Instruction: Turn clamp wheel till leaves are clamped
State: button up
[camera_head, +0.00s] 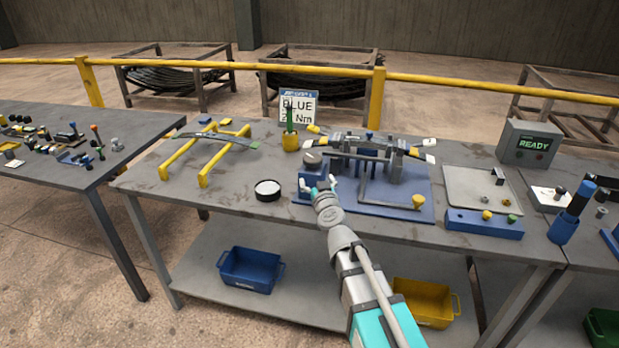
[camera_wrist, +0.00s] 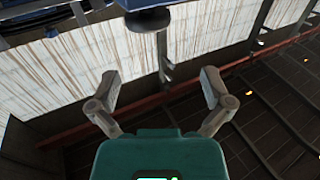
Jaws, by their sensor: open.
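The clamp fixture stands on a blue base plate (camera_head: 392,205) on the middle table. The stack of leaves (camera_head: 372,147) lies across its uprights. My gripper (camera_head: 319,184) is at this block, just below and in front of the wheel. Its fingers are apart with nothing between them in the wrist view (camera_wrist: 162,90). A dark blue part (camera_wrist: 148,19) shows at that view's top edge, beyond the fingertips; I cannot tell which part it is.
A yellow stand (camera_head: 205,160) with a leaf on it and a round black-rimmed dish (camera_head: 267,190) are to the left. A grey box reading READY (camera_head: 529,144) and a blue rack (camera_head: 484,224) are to the right.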

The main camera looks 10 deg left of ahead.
jog(key=s+d+f+g+h, duration=0.1)
jog(key=s+d+f+g, duration=0.35)
jog(key=d+f, duration=0.3)
jog(key=s+d+f+g+h, duration=0.1)
jog(key=s+d+f+g, duration=0.2)
jog(key=d+f+g, duration=0.45)
jog(key=s+d+f+m+g+h, duration=0.1)
jog(key=s+d+m+g+h, duration=0.1)
jog(key=s+d, duration=0.3)
jog(key=s+d+f+m+g+h, duration=0.2)
jog(key=s+d, duration=0.4)
jog(key=d, duration=0.8)
jog(key=shift+s+d+f+m+h, duration=0.3)
jog(key=shift+m+h, duration=0.4)
jog(key=shift+h, duration=0.4)
jog(key=shift+a, duration=0.1)
jog(key=c, duration=0.6)
